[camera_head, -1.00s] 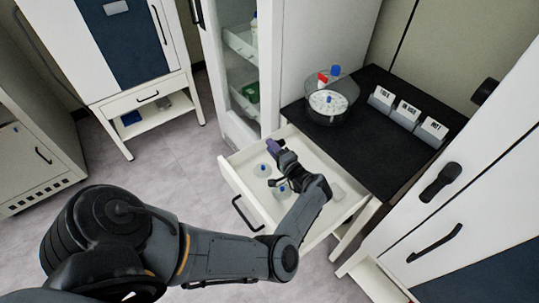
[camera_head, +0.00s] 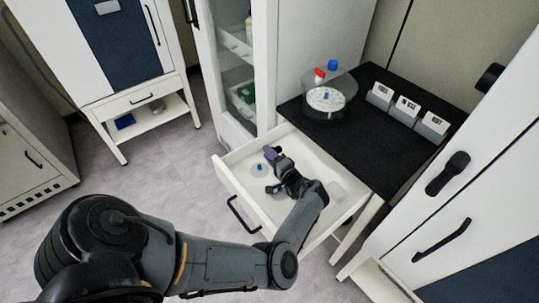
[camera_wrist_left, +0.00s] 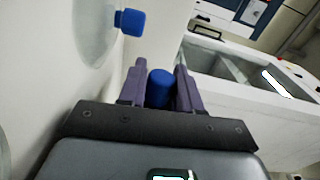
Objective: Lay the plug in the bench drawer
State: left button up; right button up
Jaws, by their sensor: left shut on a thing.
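The bench drawer (camera_head: 234,188) is pulled open under the black bench top. My left gripper (camera_head: 270,154) is over the drawer's inside, near its far left part, with the fingers low. In the left wrist view the purple fingers (camera_wrist_left: 160,82) are shut on a blue plug (camera_wrist_left: 160,90), of which only the rounded blue part shows between them. In the head view the plug is hidden by the gripper. Whether it touches the drawer floor I cannot tell. My right gripper is not in view.
A clear round piece with a blue knob (camera_head: 259,168) lies in the drawer beside my gripper. On the bench top (camera_head: 385,140) stand a round clear vessel (camera_head: 326,102), red and blue caps and labelled holders (camera_head: 405,108). A glass-door cabinet (camera_head: 240,70) stands behind the drawer.

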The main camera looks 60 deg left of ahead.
pick_arm(q)
jog(key=shift+f, duration=0.3)
jog(key=o, duration=1)
jog(key=shift+o, duration=0.2)
jog(key=shift+r+p, duration=0.3)
jog(key=shift+r, duration=0.1)
jog(key=shift+r+p, duration=0.35)
jog(key=shift+r, duration=0.1)
jog(key=d, duration=0.3)
jog(key=w+d, duration=0.1)
jog(key=d, duration=0.1)
jog(key=shift+d+f, duration=0.2)
jog(key=shift+d, duration=0.05)
